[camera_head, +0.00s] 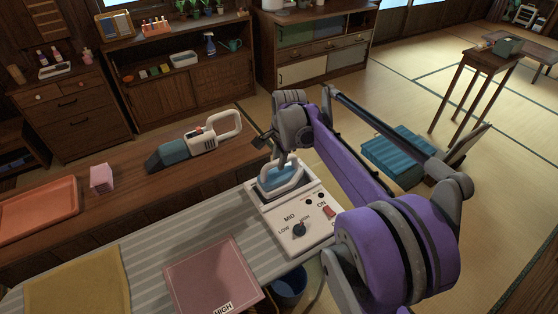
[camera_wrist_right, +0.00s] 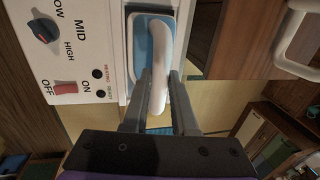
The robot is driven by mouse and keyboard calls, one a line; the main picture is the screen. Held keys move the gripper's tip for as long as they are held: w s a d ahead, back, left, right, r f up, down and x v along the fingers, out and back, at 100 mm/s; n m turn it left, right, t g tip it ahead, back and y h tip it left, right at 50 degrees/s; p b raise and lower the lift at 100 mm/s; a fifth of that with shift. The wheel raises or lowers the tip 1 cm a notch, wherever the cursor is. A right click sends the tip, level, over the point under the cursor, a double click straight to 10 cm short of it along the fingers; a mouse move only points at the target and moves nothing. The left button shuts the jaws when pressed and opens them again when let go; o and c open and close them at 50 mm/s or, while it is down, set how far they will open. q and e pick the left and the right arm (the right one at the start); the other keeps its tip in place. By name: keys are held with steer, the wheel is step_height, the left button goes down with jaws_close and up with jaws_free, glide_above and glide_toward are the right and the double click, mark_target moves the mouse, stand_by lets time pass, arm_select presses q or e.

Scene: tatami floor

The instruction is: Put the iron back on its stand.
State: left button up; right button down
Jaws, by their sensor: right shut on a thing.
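The iron (camera_head: 281,179) has a blue body and a white loop handle. It is at the far end of the white stand (camera_head: 270,218), over its recessed bay. My right gripper (camera_head: 284,158) comes down from above and is shut on the handle. In the right wrist view the handle (camera_wrist_right: 160,50) runs between the two fingers, with the blue body (camera_wrist_right: 140,42) beyond. I cannot tell whether the iron rests fully in the bay or is slightly above it. The stand's panel carries a dial (camera_head: 299,230) and a red switch (camera_head: 329,211). My left gripper is not in view.
The stand is on a striped ironing board (camera_head: 150,243) with a pink cloth (camera_head: 212,276) marked HIGH and a yellow cloth (camera_head: 80,283). A handheld vacuum (camera_head: 197,144), a pink box (camera_head: 102,178) and an orange tray (camera_head: 38,211) are on the wooden counter behind.

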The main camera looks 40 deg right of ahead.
mark_target(283, 180)
steer(key=shift+f, duration=0.15)
steer(key=shift+f, duration=0.15)
steer(key=c, duration=0.7)
jaws_free()
step_height(283, 180, up, 12)
steer(key=s, duration=0.3)
steer(key=s+a+f+n+t, duration=0.1)
steer(key=s+a+f+n, duration=0.4)
steer(key=s+a+n, duration=0.1)
steer(key=s+a+f+n+t, duration=0.1)
steer(key=s+a+f+n, duration=0.5)
steer(key=a+n, duration=0.1)
steer(key=s+a+f+n+t+p, duration=0.1)
steer(key=s+a+f+n, duration=0.5)
steer(key=a, duration=0.1)
steer(key=shift+s+a, duration=0.2)
steer(key=shift+s, duration=0.15)
steer(key=shift+r, duration=0.1)
